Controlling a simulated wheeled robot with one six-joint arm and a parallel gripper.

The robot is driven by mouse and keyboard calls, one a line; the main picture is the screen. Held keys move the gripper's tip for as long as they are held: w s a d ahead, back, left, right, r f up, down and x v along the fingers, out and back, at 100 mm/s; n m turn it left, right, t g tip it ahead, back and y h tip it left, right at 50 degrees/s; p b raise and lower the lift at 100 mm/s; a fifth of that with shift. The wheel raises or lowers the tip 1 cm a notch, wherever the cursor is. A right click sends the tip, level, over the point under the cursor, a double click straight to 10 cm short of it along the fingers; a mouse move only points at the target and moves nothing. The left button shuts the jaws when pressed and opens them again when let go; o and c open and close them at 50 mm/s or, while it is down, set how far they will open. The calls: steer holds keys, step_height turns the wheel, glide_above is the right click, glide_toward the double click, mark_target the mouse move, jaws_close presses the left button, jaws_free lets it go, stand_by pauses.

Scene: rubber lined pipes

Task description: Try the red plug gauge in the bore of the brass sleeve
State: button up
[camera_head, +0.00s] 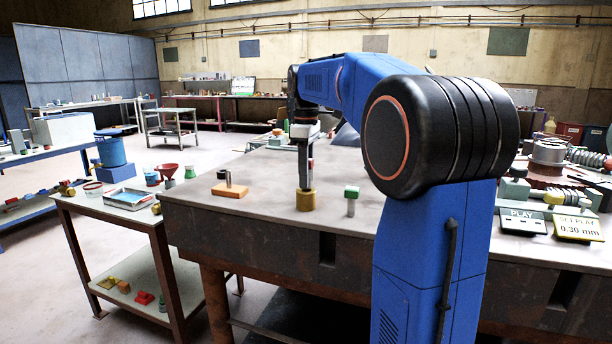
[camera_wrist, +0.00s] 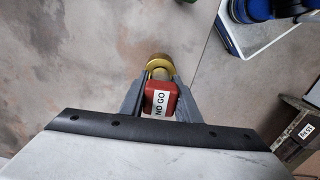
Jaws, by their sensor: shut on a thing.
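The brass sleeve (camera_head: 306,202) stands upright on the workbench; it also shows in the wrist view (camera_wrist: 157,58) just beyond my fingertips. My gripper (camera_head: 305,180) points straight down over the sleeve. Its two fingers (camera_wrist: 147,95) are shut on the red plug gauge (camera_wrist: 159,101), whose handle carries a "NO GO" label. The gauge's metal end points at the sleeve's bore; I cannot tell whether it is inside or how deep. A green-topped gauge (camera_head: 351,198) stands on the bench just right of the sleeve.
An orange block (camera_head: 229,190) with an upright pin lies left of the sleeve. Signs reading "PLAY" (camera_head: 523,221) and "SET PLAY 0.30 mm" (camera_head: 577,225) stand at the right.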

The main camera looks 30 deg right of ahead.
steer(key=shift+f, duration=0.5)
steer(key=o, duration=1.2)
step_height(320, 180, up, 17)
steer(key=shift+r, duration=0.15)
steer(key=shift+a, duration=0.1)
steer(key=s+a+f+m+t, duration=0.1)
steer(key=s+a+f+m, duration=0.1)
steer(key=s+a+f, duration=0.4)
steer(key=s+a+f+m+t, duration=0.1)
steer(key=s+a+f+m, duration=0.1)
steer(key=s+a+f, duration=0.5)
steer(key=s+a+f+m+t, duration=0.1)
steer(key=s+f+m, duration=0.1)
steer(key=s+f, duration=0.6)
steer(key=s+a+f+m+t, duration=0.1)
steer(key=s+f+m, duration=0.1)
steer(key=s+f, duration=0.7)
step_height(320, 180, down, 7)
steer(key=shift+a+f+t, duration=0.1)
steer(key=shift+a+t, duration=0.2)
steer(key=shift+t, duration=0.1)
